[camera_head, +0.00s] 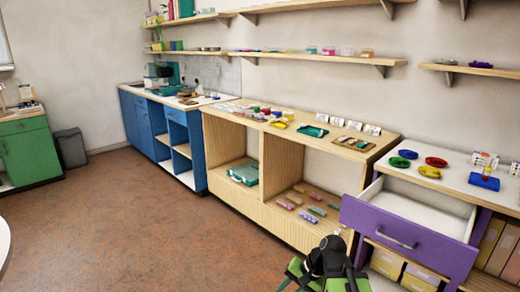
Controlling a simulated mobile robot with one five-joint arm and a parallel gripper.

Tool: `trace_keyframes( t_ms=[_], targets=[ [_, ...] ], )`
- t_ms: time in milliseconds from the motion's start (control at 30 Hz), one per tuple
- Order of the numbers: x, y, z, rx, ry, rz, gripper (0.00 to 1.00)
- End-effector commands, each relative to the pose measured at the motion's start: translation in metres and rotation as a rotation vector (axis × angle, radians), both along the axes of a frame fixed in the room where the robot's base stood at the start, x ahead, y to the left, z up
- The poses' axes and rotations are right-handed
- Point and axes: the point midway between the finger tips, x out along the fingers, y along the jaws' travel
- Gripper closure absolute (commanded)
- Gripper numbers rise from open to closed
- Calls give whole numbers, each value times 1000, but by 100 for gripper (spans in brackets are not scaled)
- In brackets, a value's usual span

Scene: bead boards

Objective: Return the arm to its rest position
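My arm shows at the bottom edge, right of the middle, as black and green parts in front of the wooden cabinet and the purple drawer. My gripper (328,262) seems to be among the dark parts at its top. Its fingers cannot be made out, so I cannot tell whether it is open or shut. I see nothing clearly held in it. The lower part of the arm is cut off by the picture edge.
A purple drawer (405,238) stands pulled out at the right, close to my arm. The wooden cabinet (257,205) has open bays and bead things on top. A blue cabinet (143,120) and green cabinet (32,155) stand further left. The brown floor (150,225) is clear.

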Motion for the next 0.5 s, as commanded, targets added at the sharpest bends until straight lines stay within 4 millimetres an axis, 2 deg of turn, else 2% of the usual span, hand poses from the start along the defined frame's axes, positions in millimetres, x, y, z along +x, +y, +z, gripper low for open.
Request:
trace_keyframes(
  t_ms=[67, 133, 300, 333, 400, 500],
  targets=[
    [-8, -1, -14, -134, -12, 105, 68],
    [-11, -18, -23, -253, -20, 181, 68],
    [-16, -87, -32, -537, -20, 370, 68],
    [-17, -86, -25, -532, -30, 414, 68],
    [-17, -85, 6, -527, -29, 403, 68],
    [-16, -85, 33, -526, -29, 401, 68]
  ],
)
